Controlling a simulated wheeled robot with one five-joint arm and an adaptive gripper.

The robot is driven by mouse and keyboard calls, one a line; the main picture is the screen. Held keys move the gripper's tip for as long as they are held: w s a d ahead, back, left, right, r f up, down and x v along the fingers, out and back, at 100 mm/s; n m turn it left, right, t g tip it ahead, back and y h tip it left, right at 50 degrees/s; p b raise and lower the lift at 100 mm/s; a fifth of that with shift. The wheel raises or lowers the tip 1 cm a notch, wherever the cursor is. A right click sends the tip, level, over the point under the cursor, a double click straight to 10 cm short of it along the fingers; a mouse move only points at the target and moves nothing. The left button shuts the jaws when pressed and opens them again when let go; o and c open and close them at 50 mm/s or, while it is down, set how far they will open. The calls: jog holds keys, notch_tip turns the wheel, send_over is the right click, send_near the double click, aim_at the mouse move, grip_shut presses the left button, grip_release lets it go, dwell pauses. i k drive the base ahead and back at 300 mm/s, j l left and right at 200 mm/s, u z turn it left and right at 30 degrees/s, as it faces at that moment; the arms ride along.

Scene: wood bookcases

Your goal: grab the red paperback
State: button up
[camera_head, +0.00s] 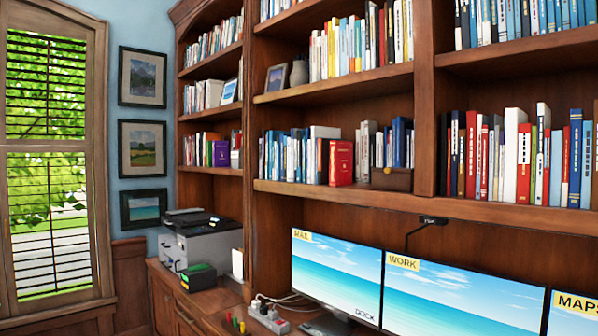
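A red book (341,163) with gold lettering stands upright on the middle shelf of the bookcase, in the head view. I cannot tell which of these are paperbacks. My gripper is not in view.
Below the shelf (330,191) stand monitors (335,278) on a desk. A brown box (391,179) sits right of the red book. A printer (200,240) and a power strip (268,316) are on the lower left counter. A window (47,160) is far left.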

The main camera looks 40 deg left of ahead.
aim_at(341, 152)
jog(key=u, duration=1.2)
